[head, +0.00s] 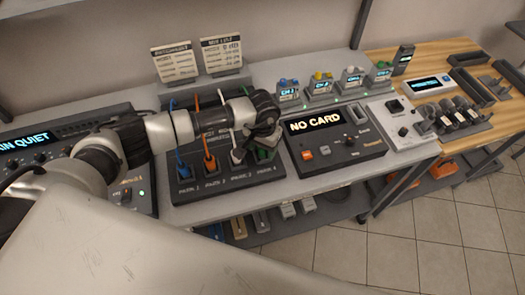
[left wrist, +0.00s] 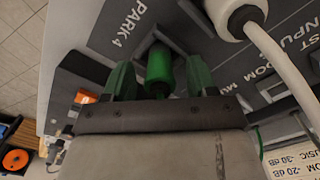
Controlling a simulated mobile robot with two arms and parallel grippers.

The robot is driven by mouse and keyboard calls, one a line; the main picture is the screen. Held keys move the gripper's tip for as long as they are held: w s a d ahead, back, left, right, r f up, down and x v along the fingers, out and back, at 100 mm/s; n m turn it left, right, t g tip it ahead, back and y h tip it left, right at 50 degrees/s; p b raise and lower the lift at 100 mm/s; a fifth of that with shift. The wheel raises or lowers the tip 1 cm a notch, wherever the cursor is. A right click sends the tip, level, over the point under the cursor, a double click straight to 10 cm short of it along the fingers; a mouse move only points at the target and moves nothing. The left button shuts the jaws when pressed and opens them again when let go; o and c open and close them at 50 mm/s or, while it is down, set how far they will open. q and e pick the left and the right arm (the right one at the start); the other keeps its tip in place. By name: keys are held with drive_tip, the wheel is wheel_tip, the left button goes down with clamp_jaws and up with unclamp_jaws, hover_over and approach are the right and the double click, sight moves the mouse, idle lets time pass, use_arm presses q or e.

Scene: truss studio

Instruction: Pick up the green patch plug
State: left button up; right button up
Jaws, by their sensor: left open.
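The green patch plug (left wrist: 159,70) stands at the spot marked PARK 4 on the dark patch panel (head: 225,177). In the left wrist view it sits between the two green fingers of my left gripper (left wrist: 159,80), with a visible gap on each side. The gripper is open around the plug. In the head view my left gripper (head: 264,150) is over the right end of the panel and hides most of the plug. My right gripper is not in view.
A white plug (left wrist: 243,15) with its cable stands close beside the green one. Blue (head: 183,169) and orange (head: 209,162) plugs stand farther left. A dark NO CARD box (head: 335,145) is just right of the gripper. Two label cards (head: 175,62) stand behind.

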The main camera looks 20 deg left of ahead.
use_arm(q)
drive_tip(key=c, duration=1)
drive_tip(key=shift+r, duration=0.15)
